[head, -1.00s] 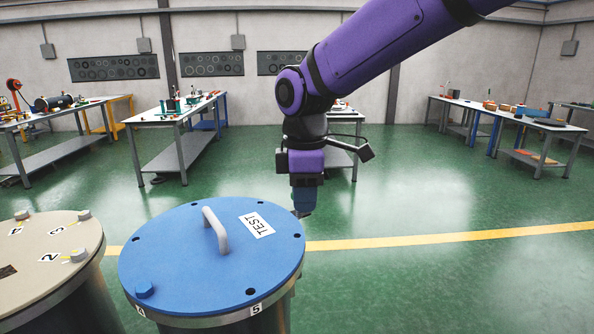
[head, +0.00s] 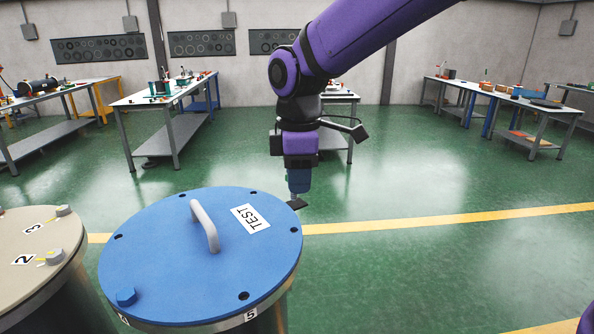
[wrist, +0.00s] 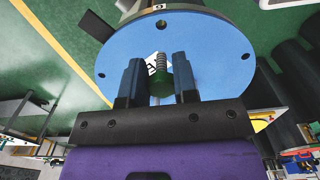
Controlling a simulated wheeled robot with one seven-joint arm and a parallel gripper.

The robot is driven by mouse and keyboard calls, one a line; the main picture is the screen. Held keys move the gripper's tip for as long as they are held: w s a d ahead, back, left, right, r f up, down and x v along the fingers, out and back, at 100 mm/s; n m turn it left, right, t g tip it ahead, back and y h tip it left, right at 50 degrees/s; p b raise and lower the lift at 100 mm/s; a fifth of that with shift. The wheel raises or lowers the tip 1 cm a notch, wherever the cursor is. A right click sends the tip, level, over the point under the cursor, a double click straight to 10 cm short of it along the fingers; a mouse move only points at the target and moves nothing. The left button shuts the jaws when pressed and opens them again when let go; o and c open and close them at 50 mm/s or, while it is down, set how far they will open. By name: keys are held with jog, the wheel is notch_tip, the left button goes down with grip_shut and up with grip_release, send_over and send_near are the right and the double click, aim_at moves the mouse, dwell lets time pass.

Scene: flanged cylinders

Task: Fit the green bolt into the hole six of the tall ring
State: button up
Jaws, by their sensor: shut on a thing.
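The blue-topped flanged cylinder (head: 165,255) stands left of centre in the head view, with a grey handle, a TEST label and open holes around its rim. A hole (head: 243,296) sits beside the label 5; no label 6 is readable there. A blue bolt (head: 125,297) sits near the front left rim. My gripper (head: 298,203) is above the floor at the disc's right rear edge. In the wrist view my gripper (wrist: 161,82) is shut on the green bolt (wrist: 158,88), its threaded shank pointing away from the palm. The blue disc (wrist: 205,80) lies behind the bolt, apparently apart from it.
A beige-topped cylinder (head: 25,255) with grey bolts and labels 2 and 3 stands close on the left. The handle (head: 205,226) rises from the blue disc. The green floor to the right is clear; workbenches (head: 165,105) stand far back.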

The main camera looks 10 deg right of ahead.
send_over(299, 230)
jog(key=shift+f, duration=2.85)
jog(key=shift+f, duration=2)
dwell(2.7)
jog(key=shift+r, duration=0.35)
